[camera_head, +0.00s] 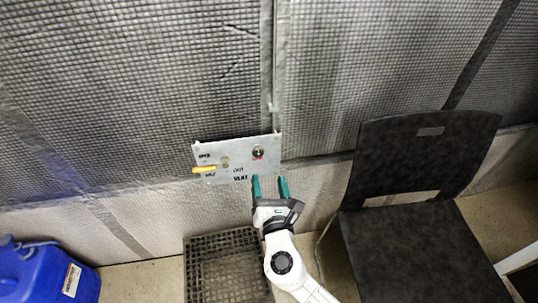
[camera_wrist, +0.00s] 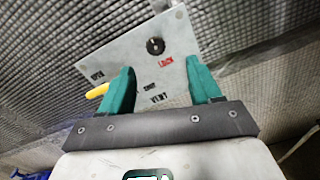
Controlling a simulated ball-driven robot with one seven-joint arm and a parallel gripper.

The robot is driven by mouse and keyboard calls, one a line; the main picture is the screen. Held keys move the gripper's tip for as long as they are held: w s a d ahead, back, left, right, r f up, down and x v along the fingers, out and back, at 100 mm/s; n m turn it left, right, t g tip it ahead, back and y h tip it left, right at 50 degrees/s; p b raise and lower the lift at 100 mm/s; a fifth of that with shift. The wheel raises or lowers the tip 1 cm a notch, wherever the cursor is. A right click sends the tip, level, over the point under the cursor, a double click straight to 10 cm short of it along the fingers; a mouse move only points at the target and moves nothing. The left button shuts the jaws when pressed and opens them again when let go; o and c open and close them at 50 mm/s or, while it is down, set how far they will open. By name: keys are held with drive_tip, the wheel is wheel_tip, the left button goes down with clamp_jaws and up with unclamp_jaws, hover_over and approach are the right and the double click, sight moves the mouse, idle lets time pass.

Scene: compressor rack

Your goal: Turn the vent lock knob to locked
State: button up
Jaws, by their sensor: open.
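The vent lock knob (camera_head: 258,153) is a small round black knob on the right side of a light grey panel (camera_head: 220,147) on the padded wall. In the wrist view the knob (camera_wrist: 155,46) shows a pale mark on its face, with red "LOCK" lettering below it. A yellow lever (camera_head: 205,170) sticks out at the panel's left, near "OPEN" and "VENT" lettering. My gripper (camera_head: 270,186) is open and empty, with its two green fingers below the panel's right part, apart from the knob. In the wrist view the knob lies beyond and between the fingertips.
A black chair (camera_head: 410,225) stands close to the right of my arm. A dark grid crate (camera_head: 225,262) is on the floor below the panel. A blue canister (camera_head: 40,275) stands at the lower left. The wall around the panel is clear.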

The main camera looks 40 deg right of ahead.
sight(259, 153)
drive_tip(key=shift+n+t, duration=0.3)
drive_tip(key=shift+n, duration=0.3)
drive_tip(key=x, duration=1.1)
drive_tip(key=shift+w+a+f+b, duration=0.25)
drive_tip(key=shift+a+f+b, duration=0.05)
drive_tip(key=shift+a+f, duration=0.05)
drive_tip(key=c, duration=1)
